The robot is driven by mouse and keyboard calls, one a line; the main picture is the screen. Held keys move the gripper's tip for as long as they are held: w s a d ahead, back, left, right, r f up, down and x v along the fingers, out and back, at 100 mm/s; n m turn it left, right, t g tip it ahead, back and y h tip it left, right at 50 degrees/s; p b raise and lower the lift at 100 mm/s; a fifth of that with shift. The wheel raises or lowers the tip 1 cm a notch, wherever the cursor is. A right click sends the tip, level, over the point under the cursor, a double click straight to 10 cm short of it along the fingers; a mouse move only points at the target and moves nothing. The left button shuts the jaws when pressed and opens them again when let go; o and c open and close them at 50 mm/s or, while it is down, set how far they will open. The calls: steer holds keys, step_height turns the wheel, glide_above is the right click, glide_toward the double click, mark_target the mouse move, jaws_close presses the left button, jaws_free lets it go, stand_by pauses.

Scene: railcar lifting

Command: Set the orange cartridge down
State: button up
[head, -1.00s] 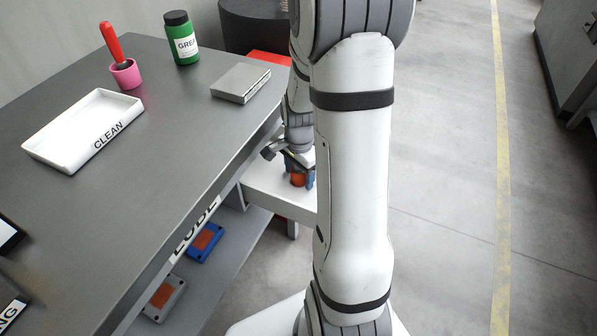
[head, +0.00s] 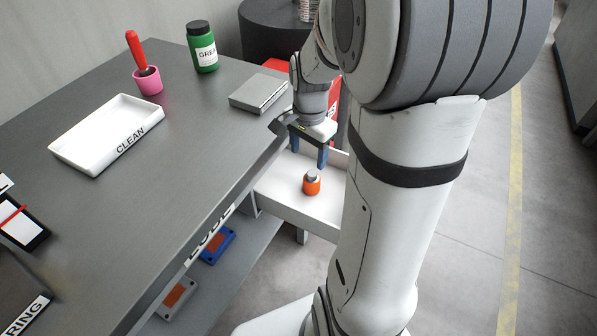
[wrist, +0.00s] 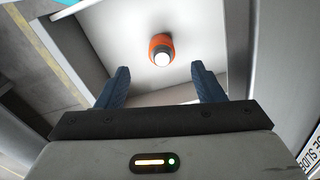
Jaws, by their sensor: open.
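The orange cartridge (head: 312,184) with a grey top stands upright in the open white drawer (head: 283,196) at the side of the bench. In the wrist view the cartridge (wrist: 161,48) sits on the drawer floor, beyond the fingertips. My gripper (head: 308,160) is open and empty, above and behind the cartridge in the head view, and apart from it. In the wrist view the blue fingers (wrist: 162,80) are spread with clear space between them.
The grey bench (head: 190,140) holds a white CLEAN tray (head: 80,158), a pink cup (head: 148,82) with a red-handled tool, a green bottle (head: 203,50) and a grey box (head: 258,93). Blue and grey items lie on the shelf below. Floor at right is clear.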

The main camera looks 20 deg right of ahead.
steer(key=s+a+r+n+t, duration=0.1)
steer(key=s+a+r+n, duration=0.4)
steer(key=s+a+n, duration=0.4)
steer(key=s+n, duration=0.2)
steer(key=n, duration=0.2)
steer(key=shift+s+t, duration=0.25)
steer(key=shift+t, duration=0.05)
steer(key=shift+a+r, duration=0.1)
steer(key=shift+r, duration=0.1)
